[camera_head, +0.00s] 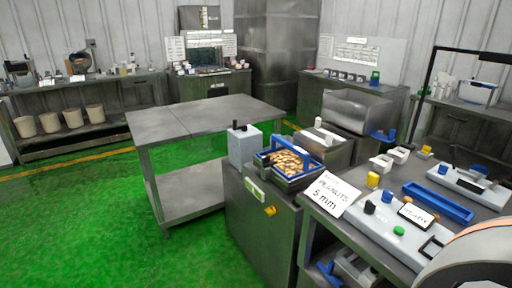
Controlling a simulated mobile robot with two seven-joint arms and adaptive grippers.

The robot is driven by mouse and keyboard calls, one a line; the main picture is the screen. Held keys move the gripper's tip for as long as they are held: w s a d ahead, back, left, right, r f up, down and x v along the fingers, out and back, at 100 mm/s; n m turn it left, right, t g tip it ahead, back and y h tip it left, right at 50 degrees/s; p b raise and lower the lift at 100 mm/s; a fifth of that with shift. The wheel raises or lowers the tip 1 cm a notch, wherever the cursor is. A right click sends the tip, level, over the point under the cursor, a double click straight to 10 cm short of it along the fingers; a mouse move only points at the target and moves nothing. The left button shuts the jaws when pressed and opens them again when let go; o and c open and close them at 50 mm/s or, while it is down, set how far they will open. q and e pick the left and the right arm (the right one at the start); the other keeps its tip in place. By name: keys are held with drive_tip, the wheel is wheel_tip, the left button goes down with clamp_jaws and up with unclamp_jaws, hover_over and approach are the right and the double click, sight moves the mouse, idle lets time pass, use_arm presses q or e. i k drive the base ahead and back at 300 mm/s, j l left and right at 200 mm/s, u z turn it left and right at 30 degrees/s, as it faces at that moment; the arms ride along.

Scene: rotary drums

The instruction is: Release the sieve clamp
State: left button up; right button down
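A blue-framed tray (311,173) with tan peanuts (287,161) sits on top of a grey machine cabinet (262,232) in the lower middle. A blue bar arches over the tray. A grey box (243,147) with a dark knob stands just left of the tray. A small yellow part (270,210) shows on the cabinet front beside a green label. I cannot tell which part is the sieve clamp or whether it is closed. Neither of my grippers shows in this view.
An empty steel table (203,116) stands left of the cabinet. The right bench holds a "PEANUTS 5 mm" card (331,194), a "READY" panel (416,214) and a long blue tray (438,203). Green floor at left is clear.

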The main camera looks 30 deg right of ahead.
sight(267, 162)
drive_tip(key=i+z, duration=0.2)
drive_tip(key=i, duration=0.25)
drive_tip(key=i+j+z, duration=0.25)
drive_tip(key=i, duration=0.15)
drive_tip(key=i+j+z, duration=0.2)
drive_tip(key=i, duration=0.2)
drive_tip(key=i+j+z, duration=0.2)
drive_tip(key=i+z, duration=0.3)
drive_tip(key=i+j+z, duration=0.2)
drive_tip(key=j+z, duration=0.25)
drive_tip(key=i+j+z, duration=0.45)
drive_tip(key=j+z, duration=0.2)
drive_tip(key=j, duration=0.2)
drive_tip(key=i+j+z, duration=0.2)
drive_tip(key=j, duration=0.2)
drive_tip(key=k+l, duration=0.05)
drive_tip(key=k, duration=0.05)
